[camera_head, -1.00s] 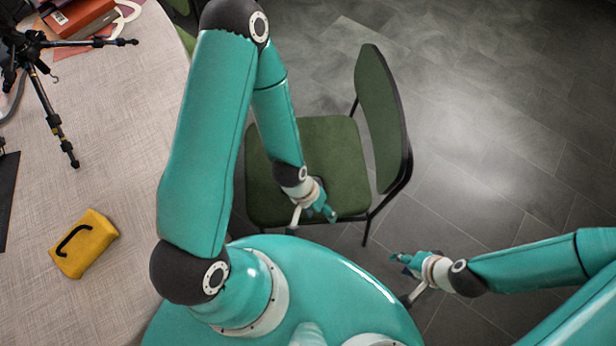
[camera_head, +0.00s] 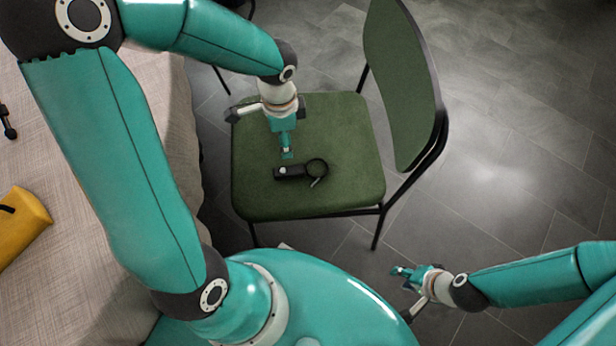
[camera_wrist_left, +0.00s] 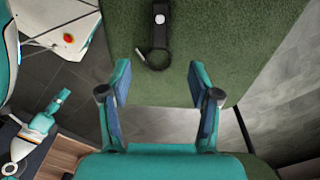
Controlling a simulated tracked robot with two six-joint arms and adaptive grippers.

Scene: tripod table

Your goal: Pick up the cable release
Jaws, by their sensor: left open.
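The cable release (camera_head: 291,172) is a small black handset with a light button and a coiled black cable. It lies on the green seat of the chair (camera_head: 340,130). In the left wrist view it (camera_wrist_left: 159,32) lies beyond my fingertips, roughly centred between them, with its coil nearer to me. My left gripper (camera_head: 287,154) points down just behind the cable release, close to its handset end. In the left wrist view this gripper (camera_wrist_left: 159,78) is open with nothing between its fingers. My right gripper (camera_head: 399,271) is off to the lower right, away from the chair; its finger opening is unclear.
The chair's green backrest (camera_head: 403,85) rises at the right of the seat. A table (camera_head: 95,265) with a pale cloth is at the left, with a yellow pouch (camera_head: 20,228) on it. Grey tiled floor (camera_head: 510,150) lies open at the right.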

